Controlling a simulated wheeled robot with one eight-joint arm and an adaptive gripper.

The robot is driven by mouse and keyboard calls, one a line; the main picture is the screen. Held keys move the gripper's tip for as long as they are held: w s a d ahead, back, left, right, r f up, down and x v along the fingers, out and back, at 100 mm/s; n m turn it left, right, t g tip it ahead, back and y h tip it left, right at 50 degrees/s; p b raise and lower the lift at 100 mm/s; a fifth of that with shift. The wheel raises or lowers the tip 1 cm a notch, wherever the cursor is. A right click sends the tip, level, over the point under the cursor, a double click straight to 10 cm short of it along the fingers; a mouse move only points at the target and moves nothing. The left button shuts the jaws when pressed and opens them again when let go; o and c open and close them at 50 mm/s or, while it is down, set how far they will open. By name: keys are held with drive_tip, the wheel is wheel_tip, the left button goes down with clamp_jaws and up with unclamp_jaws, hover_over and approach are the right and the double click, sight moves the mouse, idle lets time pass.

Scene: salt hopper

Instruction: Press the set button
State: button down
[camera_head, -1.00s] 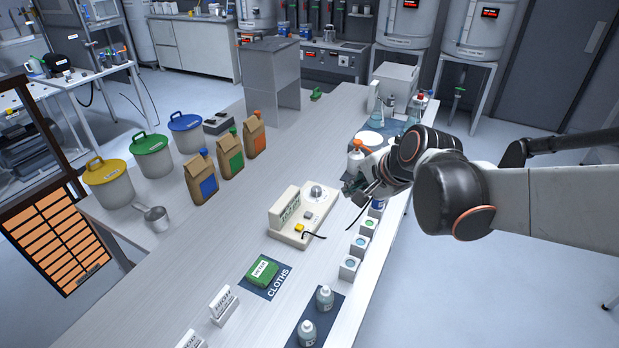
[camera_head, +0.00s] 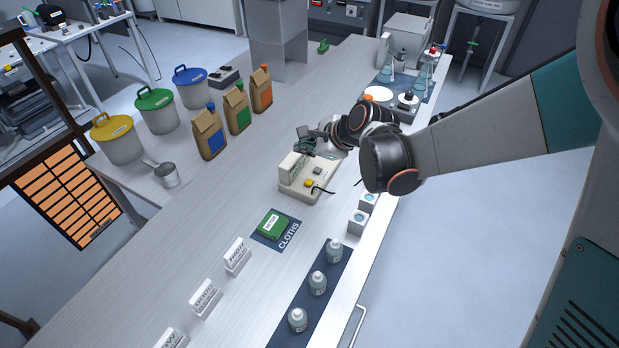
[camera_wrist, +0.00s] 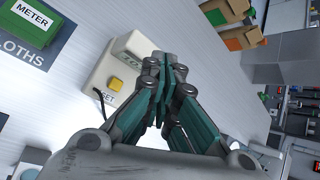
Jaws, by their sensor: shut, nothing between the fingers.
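The cream meter device (camera_head: 293,190) stands on the bench with a raised display block at its back left. A yellow button (camera_head: 309,183) sits on its front; in the wrist view the yellow button (camera_wrist: 117,84) has lettering ending in "SET" beside it. A small grey button (camera_head: 318,170) sits behind it in the head view. My gripper (camera_head: 303,137) is shut and empty, above the back of the device. In the wrist view my gripper (camera_wrist: 164,72) covers part of the device, with its tips to the right of the yellow button. Contact cannot be told.
Grey boxes (camera_head: 358,222) line the bench edge. Bottles (camera_head: 318,283) stand at the front. Paper bags (camera_head: 208,135) and lidded buckets (camera_head: 118,142) stand on the left. A black cable lies by the device.

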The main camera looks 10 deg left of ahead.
sight(307, 184)
drive_tip(key=shift+f, duration=0.15)
wheel_tip(307, 184, down, 9)
drive_tip(key=b, duration=0.6)
drive_tip(key=shift+r+b, duration=0.2)
drive_tip(key=shift+b, duration=0.1)
idle(1.1)
drive_tip(key=shift+f+b, duration=0.4)
drive_tip(key=shift+f+b, duration=0.5)
drive_tip(key=shift+f, duration=0.05)
idle(0.7)
idle(0.4)
drive_tip(key=shift+r+p, duration=0.7)
drive_tip(key=shift+r, duration=0.3)
